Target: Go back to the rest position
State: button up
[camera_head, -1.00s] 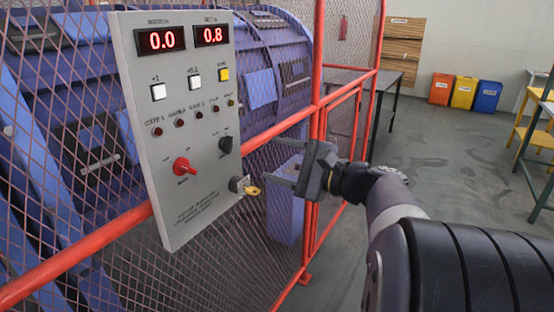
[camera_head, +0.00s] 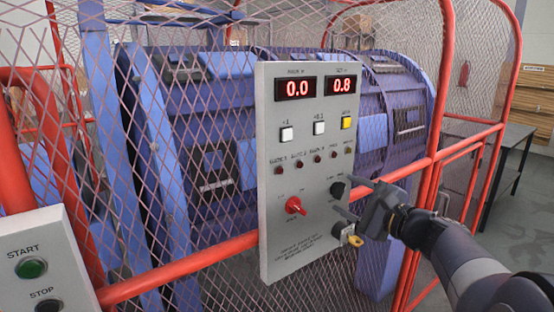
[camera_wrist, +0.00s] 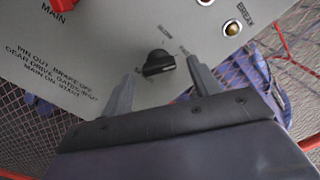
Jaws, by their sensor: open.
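My gripper (camera_head: 346,195) is open and empty in front of the right edge of the grey control panel (camera_head: 300,240). Its fingers point at the panel near the black selector knob (camera_head: 340,188). In the wrist view the two fingers (camera_wrist: 158,75) flank the line of the same black knob (camera_wrist: 160,64), with the panel behind; I cannot tell the exact gap. The panel's red main switch (camera_head: 295,206) lies left of the knob. The displays read 0.0 (camera_head: 296,88) and 0.8 (camera_head: 342,85).
A red-framed mesh fence (camera_head: 230,245) stands behind the panel, with the blue strander (camera_head: 215,130) beyond it. A grey box with START and STOP buttons (camera_head: 50,265) is at the lower left. A dark table (camera_head: 515,135) stands at the right.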

jog(key=shift+w+a, duration=0.15)
jog(key=shift+w, duration=0.05)
dwell(0.3)
